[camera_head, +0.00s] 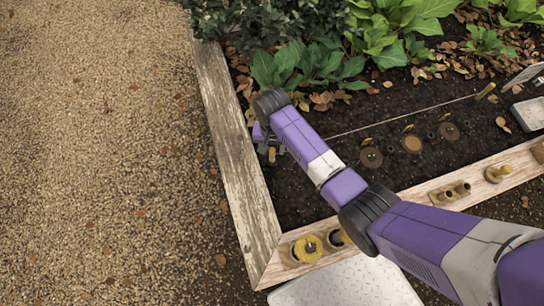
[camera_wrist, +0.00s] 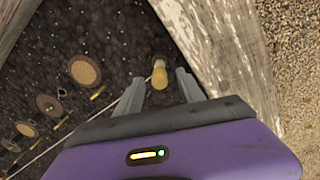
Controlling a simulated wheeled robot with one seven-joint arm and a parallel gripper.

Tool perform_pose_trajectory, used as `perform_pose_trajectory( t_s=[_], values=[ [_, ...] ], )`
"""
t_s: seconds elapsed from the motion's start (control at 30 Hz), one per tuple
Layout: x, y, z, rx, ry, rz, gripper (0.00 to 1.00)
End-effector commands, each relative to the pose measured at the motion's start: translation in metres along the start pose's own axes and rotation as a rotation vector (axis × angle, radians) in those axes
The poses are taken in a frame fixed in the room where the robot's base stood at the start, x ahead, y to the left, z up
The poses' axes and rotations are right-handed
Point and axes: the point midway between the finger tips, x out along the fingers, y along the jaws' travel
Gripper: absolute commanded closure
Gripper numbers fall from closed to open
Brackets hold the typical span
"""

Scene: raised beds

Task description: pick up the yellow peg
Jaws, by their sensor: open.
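A yellow peg (camera_wrist: 160,78) with a rounded top stands in the dark soil near the inner side of the bed's wooden edge. It also shows in the head view (camera_head: 272,155), small and just beside my gripper. My gripper (camera_wrist: 161,84) is open, with one grey finger on each side of the peg in the wrist view. A gap shows between each finger and the peg, and I cannot tell the remaining distance along the fingers. In the head view my gripper (camera_head: 264,145) is low over the bed's left side, partly hidden by my wrist.
The wooden border (camera_head: 236,150) runs along the bed's left side. A pale string (camera_head: 400,115) crosses the soil to another yellow stake (camera_head: 485,91). Round brown discs (camera_head: 411,144) lie in the soil. Yellow-topped spools (camera_head: 308,248) stand on the front board. Leafy plants (camera_head: 310,62) fill the back.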

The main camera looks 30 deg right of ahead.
Motion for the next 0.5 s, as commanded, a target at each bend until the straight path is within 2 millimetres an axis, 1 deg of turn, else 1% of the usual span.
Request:
perform_pose_trajectory(
  t_s=[0.03, 0.2, 0.33, 0.5],
  values=[
    [0.011, 0.001, 0.001, 0.001, -0.002, 0.002, 0.54],
    [0.034, 0.001, 0.001, 0.001, -0.001, 0.000, 0.54],
    [0.041, 0.001, 0.001, 0.001, 0.000, 0.000, 0.54],
    [0.041, 0.000, 0.001, 0.001, 0.000, -0.001, 0.54]
  ],
)
